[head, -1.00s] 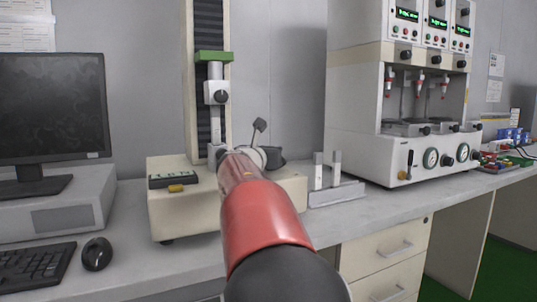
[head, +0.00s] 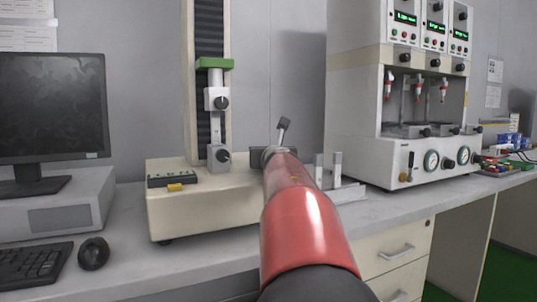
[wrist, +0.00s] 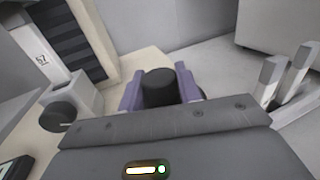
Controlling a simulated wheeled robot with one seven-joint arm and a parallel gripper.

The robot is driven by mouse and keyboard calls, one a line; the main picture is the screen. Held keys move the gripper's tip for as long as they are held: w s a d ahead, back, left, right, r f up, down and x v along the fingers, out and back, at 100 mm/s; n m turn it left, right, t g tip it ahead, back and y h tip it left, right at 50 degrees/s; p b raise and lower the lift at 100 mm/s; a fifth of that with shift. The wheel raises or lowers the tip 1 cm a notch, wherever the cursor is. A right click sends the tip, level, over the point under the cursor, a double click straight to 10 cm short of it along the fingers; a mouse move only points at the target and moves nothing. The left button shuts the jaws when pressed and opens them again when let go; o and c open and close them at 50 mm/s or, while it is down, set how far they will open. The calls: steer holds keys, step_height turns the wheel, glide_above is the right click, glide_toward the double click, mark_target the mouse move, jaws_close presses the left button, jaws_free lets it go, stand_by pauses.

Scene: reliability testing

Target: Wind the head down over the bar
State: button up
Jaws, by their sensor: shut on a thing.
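The head, a green crosshead (head: 215,63) with a grey grip block and dark knob (head: 222,103) under it, sits on the dark column (head: 209,40) of a cream tester. The bar (head: 217,128), a narrow grey upright strip, shows below the grip block. It stands over the lower grip (head: 218,156). In the wrist view, the purple jaws of my gripper (wrist: 160,92) are shut around a black cylindrical knob (wrist: 160,82) above the cream base. The knob is hidden behind my red arm in the head view.
Two short upright posts (head: 328,170) on a stand are close to the right of my arm. A monitor (head: 52,110) and mouse (head: 94,253) are at the left. A large white cabinet (head: 430,160) stands at the right.

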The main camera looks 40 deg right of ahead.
steer(key=n+t+y, duration=0.1)
steer(key=y, duration=0.1)
steer(key=n+t+y, duration=0.1)
steer(key=n+y, duration=0.1)
steer(key=y, duration=0.1)
steer(key=shift+d+n, duration=0.15)
steer(key=shift+n, duration=0.15)
steer(key=shift+n+t+y, duration=0.3)
steer(key=shift+n+y, duration=0.7)
steer(key=shift+y, duration=0.9)
steer(key=o, duration=0.9)
steer(key=shift+o, duration=0.2)
